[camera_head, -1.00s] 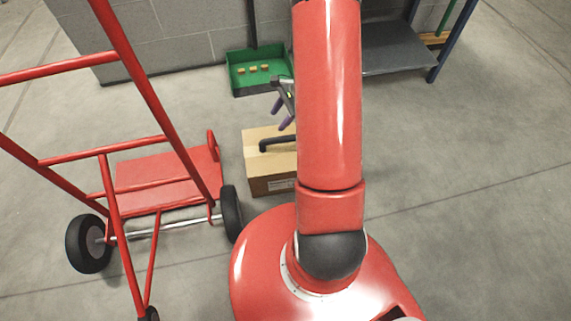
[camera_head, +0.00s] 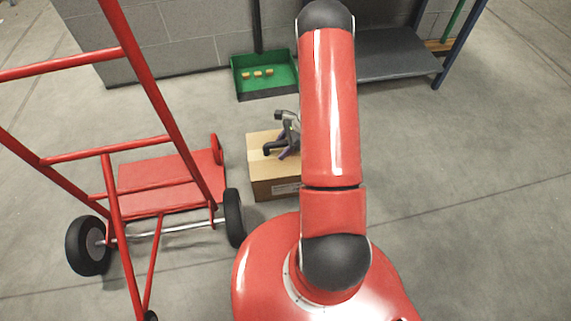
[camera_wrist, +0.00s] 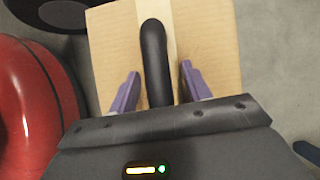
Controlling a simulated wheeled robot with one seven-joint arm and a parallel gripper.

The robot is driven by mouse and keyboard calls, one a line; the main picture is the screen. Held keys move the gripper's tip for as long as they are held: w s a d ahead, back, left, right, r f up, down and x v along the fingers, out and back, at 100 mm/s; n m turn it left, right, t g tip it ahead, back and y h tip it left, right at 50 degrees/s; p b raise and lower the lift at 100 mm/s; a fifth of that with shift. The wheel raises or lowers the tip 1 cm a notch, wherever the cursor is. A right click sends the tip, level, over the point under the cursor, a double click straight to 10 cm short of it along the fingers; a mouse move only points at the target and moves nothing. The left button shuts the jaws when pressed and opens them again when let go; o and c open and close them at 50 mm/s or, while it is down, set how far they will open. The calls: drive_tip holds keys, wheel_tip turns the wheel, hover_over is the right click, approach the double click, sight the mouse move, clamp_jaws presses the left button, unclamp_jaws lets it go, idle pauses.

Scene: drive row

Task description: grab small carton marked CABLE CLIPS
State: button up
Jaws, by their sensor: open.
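A small brown carton (camera_head: 278,178) stands on the floor in the middle of the head view. It has a pale label on its front side, too small to read. A black, rounded bar like a handle (camera_wrist: 153,50) lies over the tape on its top, and it also shows in the head view (camera_head: 269,150). My gripper (camera_wrist: 160,70) is open above the carton's top. Its purple fingers stand on either side of the black bar, apart from each other. I cannot tell whether they touch the bar or the carton. In the head view my arm partly covers the gripper.
A red hand truck (camera_head: 165,185) stands close on the left, a wheel (camera_head: 234,218) near the carton. A green dustpan (camera_head: 265,85) with small yellowish pieces lies behind, by the block wall. A grey shelf (camera_head: 395,55) stands back right. Floor to the right is clear.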

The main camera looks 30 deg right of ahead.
drive_tip(key=shift+c, duration=0.5)
drive_tip(key=shift+r, duration=0.1)
clamp_jaws()
drive_tip(key=shift+w, duration=0.1)
idle(0.6)
